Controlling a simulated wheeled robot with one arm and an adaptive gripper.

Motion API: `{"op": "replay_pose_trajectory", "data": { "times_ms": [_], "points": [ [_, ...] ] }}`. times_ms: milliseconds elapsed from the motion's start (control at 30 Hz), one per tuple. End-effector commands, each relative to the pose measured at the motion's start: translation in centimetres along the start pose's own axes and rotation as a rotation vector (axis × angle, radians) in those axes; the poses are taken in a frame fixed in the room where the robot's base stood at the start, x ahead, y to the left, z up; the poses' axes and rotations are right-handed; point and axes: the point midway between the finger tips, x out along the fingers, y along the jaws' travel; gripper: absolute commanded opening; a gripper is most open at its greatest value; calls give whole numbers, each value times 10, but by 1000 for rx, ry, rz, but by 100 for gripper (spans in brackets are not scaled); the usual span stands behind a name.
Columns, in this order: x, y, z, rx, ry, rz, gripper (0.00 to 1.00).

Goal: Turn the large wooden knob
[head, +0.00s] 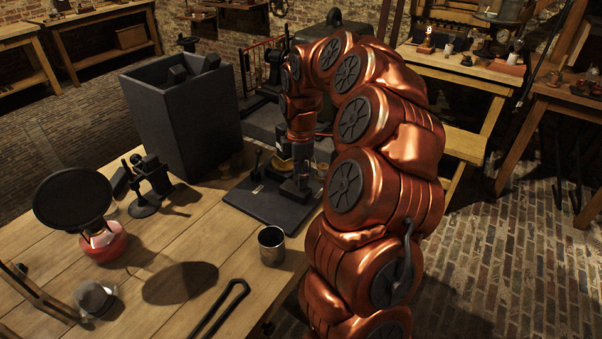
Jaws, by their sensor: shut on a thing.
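My gripper (301,158) is at the end of my copper arm, pointing down over a black baseboard (262,209) on the wooden table. It is shut on what seems to be the large wooden knob, but the fingers and the dark parts around them hide it almost wholly. Small brass and dark fittings show on the board beside and below the gripper. I cannot tell how far the knob is turned.
A metal cup (271,246) stands in front of the board. A tall dark box (183,112) stands behind it. A black instrument (150,187), a red-based lamp (103,245) and a black bent rod (220,308) are to the left and front.

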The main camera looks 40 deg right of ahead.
Motion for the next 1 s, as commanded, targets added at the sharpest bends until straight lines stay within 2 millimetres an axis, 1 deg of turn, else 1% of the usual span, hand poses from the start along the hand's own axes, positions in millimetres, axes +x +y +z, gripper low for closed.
{"op": "replay_pose_trajectory", "data": {
  "times_ms": [100,133,300,367,633,767,867,1000],
  "points": [
    [-1,1,0,1,0,4,10],
    [-1,1,0,1,0,4,46],
    [-1,1,0,1,0,3,64],
    [0,1,0,1,0,2,70],
    [0,0,0,1,0,1,70],
    [-6,1,0,1,0,4,70],
    [-18,1,0,1,0,4,70],
    [-43,2,0,0,-1,6,70]
  ]
}}
